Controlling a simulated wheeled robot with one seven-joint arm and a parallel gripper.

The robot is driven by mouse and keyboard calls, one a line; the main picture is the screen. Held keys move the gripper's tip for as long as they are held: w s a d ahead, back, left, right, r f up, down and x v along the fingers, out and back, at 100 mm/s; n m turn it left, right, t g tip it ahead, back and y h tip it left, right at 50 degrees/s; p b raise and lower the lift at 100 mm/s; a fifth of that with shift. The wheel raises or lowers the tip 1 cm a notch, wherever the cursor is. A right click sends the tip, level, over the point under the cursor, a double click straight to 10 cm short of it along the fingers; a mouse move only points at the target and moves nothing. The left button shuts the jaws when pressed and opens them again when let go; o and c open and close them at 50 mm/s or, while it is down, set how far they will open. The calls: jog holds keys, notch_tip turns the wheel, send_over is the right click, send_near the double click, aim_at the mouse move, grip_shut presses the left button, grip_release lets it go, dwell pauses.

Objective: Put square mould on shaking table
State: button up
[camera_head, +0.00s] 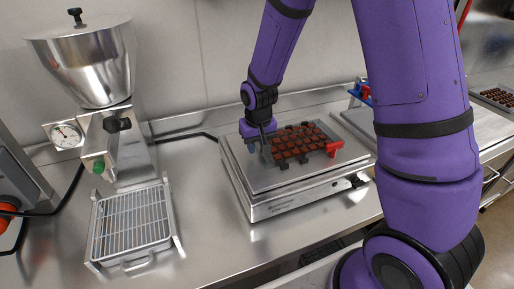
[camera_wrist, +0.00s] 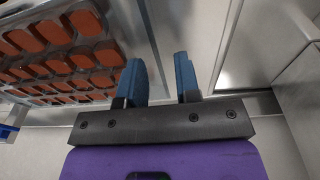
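The square mould (camera_head: 300,142), a tray with rows of brown squares, lies on the flat top of the shaking table (camera_head: 262,183). In the wrist view the mould (camera_wrist: 62,65) fills the upper left. My gripper (camera_head: 259,146) is at the mould's left end in the head view, low over the table top. In the wrist view the two blue fingers of my gripper (camera_wrist: 160,80) stand apart with a clear gap. The left finger overlaps the mould's edge in the picture; I cannot tell whether it touches. No object shows clamped between the fingers.
A wire rack (camera_head: 131,222) and a steel machine with a hopper (camera_head: 92,66) stand left of the shaking table. Bare counter (camera_head: 205,220) lies between. Red clamp-like parts (camera_head: 334,148) are at the mould's right end. Another filled mould (camera_head: 498,97) lies far right.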

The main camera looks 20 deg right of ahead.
notch_tip(320, 180, up, 11)
jog(key=s, duration=0.1)
jog(key=s+d+r+t, duration=0.2)
jog(key=s+d+r, duration=0.2)
jog(key=s+r, duration=0.8)
jog(key=s+d+r+t, duration=0.1)
jog(key=s+r, duration=0.1)
jog(key=s, duration=0.4)
jog(key=s+d+r, duration=0.1)
jog(key=s+r, duration=0.2)
jog(key=s, duration=0.3)
jog(key=shift+s+d+r+t, duration=0.25)
jog(key=shift+r+t, duration=0.05)
jog(key=shift+t, duration=0.1)
